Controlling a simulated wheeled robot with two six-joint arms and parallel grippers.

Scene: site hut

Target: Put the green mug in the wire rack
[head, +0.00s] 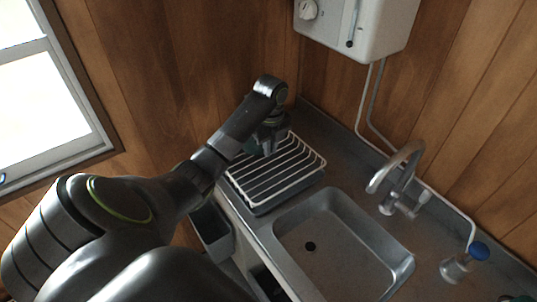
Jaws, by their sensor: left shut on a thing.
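The wire rack (321,164) has white wires over a dark tray and stands on the counter at the left of the sink. My left gripper (267,143) reaches over the rack's back left part, pointing down, and is shut on the green mug (251,148). Only a small dark green part of the mug shows beside the gripper; my gripper and wrist hide the rest. I cannot tell whether the mug touches the wires. My right gripper is not in view.
A sink (335,240) with a curved tap (399,170) lies to the right of the rack. A white water heater (362,30) hangs on the wood wall above. A blue-topped object (462,263) stands at the right. A grey bin (212,230) is below the counter edge.

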